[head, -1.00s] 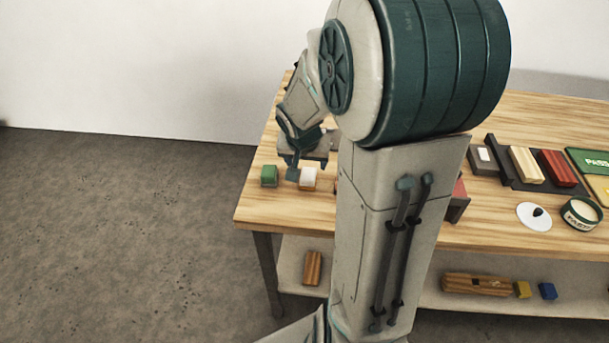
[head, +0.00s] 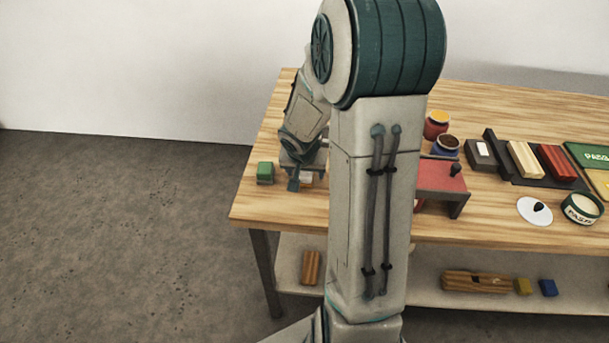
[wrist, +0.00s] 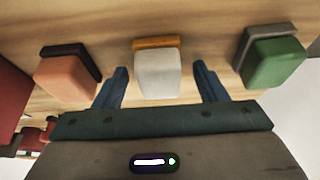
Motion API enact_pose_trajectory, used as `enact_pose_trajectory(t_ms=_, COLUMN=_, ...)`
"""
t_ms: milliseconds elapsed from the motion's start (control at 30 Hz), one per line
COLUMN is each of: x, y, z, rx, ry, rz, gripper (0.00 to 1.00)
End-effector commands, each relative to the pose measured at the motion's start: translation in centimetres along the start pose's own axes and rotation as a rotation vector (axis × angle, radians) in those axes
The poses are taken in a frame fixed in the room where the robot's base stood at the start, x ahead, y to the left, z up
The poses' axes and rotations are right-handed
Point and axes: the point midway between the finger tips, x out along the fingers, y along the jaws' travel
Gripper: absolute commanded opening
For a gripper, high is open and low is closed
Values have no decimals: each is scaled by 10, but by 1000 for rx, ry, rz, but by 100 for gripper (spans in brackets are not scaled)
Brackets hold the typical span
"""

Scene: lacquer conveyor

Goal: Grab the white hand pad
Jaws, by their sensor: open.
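The white hand pad (wrist: 158,75) has a wooden back and sits between my gripper's two blue fingers in the wrist view. In the head view a small part of the white pad (head: 306,177) shows beside my fingers, near the left end of the table. My gripper (wrist: 161,68) is open, with one finger on each side of the pad and a gap to each. In the head view my gripper (head: 297,184) is low over the tabletop, and my arm hides much of that area.
A green pad (wrist: 273,62) stands to the right of the white pad in the wrist view, and a salmon pad (wrist: 68,78) to the left. In the head view, a red-topped stand (head: 440,176) and paint pots (head: 446,146) are right of my arm.

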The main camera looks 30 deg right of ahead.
Motion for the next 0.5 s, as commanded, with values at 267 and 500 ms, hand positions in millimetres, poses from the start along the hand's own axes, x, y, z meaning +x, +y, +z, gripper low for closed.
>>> enact_pose_trajectory(t_ms=267, x=0, y=0, z=0, rx=0, ry=0, rz=0, gripper=17)
enact_pose_trajectory(t_ms=500, x=-1, y=0, z=0, rx=0, ry=0, rz=0, gripper=17)
